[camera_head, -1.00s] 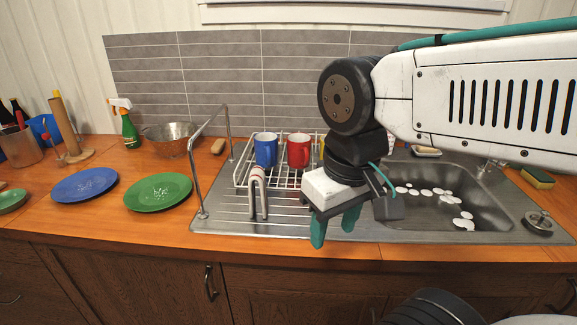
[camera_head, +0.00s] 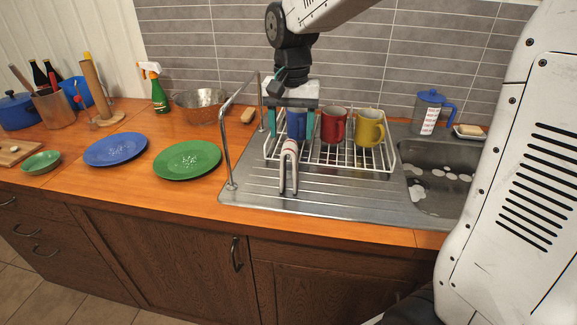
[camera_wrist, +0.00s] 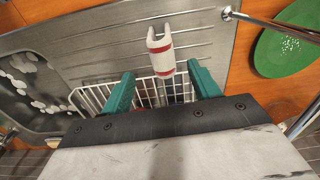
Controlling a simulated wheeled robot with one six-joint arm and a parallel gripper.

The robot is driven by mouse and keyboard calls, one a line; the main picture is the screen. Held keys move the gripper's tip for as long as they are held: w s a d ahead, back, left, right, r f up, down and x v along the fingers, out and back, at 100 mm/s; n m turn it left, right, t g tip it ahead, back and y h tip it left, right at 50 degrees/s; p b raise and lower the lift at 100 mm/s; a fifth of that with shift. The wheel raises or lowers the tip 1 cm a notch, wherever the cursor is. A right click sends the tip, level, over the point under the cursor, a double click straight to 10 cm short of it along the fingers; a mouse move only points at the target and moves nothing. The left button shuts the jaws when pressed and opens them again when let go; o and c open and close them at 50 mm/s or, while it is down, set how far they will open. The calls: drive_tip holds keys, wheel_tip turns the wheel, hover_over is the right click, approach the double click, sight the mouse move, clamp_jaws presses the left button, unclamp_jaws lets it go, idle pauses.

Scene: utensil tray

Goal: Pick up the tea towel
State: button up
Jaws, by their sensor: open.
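The tea towel (camera_head: 289,168) is a narrow white cloth with darker stripes, folded over in an upside-down U at the front of the dish rack. In the wrist view the towel (camera_wrist: 160,50) is white with red stripes, just ahead of the fingertips and roughly centred between them. My gripper (camera_head: 291,124) points down over the rack, with green fingers apart and the towel nearer the counter's front edge. Its fingers (camera_wrist: 162,74) hold nothing. What supports the towel is not clear.
The white wire rack (camera_head: 384,160) holds a blue mug (camera_head: 296,127), a red mug (camera_head: 333,124) and a yellow mug (camera_head: 370,128). A metal rail (camera_head: 224,140) arches left of it. Green (camera_head: 187,160) and blue (camera_head: 115,150) plates lie left. The sink (camera_head: 435,165) is right.

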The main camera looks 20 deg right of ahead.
drive_tip(key=shift+w+f, duration=0.15)
drive_tip(key=shift+f, duration=0.25)
drive_tip(key=f, duration=0.7)
drive_tip(key=shift+a+f, duration=0.1)
drive_tip(key=shift+a, duration=0.1)
drive_tip(key=c, duration=1.1)
